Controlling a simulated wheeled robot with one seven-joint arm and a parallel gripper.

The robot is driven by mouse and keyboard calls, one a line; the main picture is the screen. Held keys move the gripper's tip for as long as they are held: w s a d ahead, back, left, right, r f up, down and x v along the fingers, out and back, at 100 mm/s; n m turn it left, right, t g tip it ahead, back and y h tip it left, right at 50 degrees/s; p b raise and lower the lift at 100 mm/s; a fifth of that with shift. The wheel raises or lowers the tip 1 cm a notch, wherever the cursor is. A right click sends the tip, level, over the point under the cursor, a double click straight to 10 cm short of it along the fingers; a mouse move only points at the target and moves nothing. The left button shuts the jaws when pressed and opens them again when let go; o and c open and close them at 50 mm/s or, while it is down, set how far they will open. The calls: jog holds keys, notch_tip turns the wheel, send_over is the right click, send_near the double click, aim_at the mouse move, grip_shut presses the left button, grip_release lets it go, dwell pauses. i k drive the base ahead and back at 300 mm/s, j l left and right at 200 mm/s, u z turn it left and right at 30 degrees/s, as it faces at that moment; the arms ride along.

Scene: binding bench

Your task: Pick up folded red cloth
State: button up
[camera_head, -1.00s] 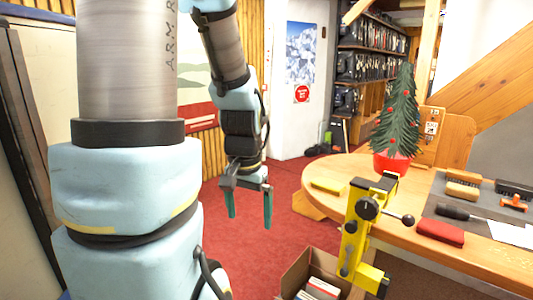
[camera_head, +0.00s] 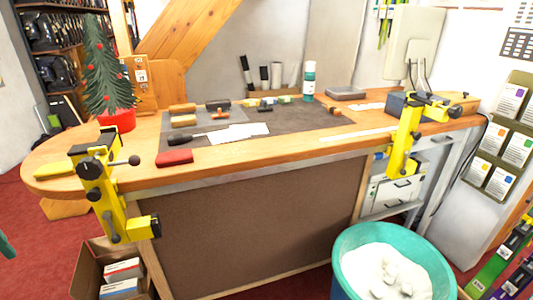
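The folded red cloth (camera_head: 174,157) lies flat on the wooden bench near its front edge, left of centre, at the left front of the grey mat. It is small and dark red. Nothing touches it from above. Of my gripper (camera_head: 5,247), only a teal finger piece shows at the far left edge of the view, over the red floor. It is well to the left of the cloth and apart from it. The rest of the gripper is out of view, so its opening is hidden.
Yellow clamps stand at the bench's left front (camera_head: 103,190) and right (camera_head: 405,135). A small tree in a red pot (camera_head: 117,120) stands left. A teal bin (camera_head: 345,240) and a cardboard box (camera_head: 88,275) stand in front.

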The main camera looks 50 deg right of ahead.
aim_at(173, 158)
jog(key=z, duration=1.35)
jog(key=i+l+u, duration=0.1)
jog(key=u, duration=0.35)
jog(key=l+u, duration=0.15)
jog(key=u, duration=0.3)
jog(key=i+l+u, duration=0.1)
jog(key=u, duration=0.3)
jog(key=l+u, duration=0.2)
jog(key=u, duration=0.25)
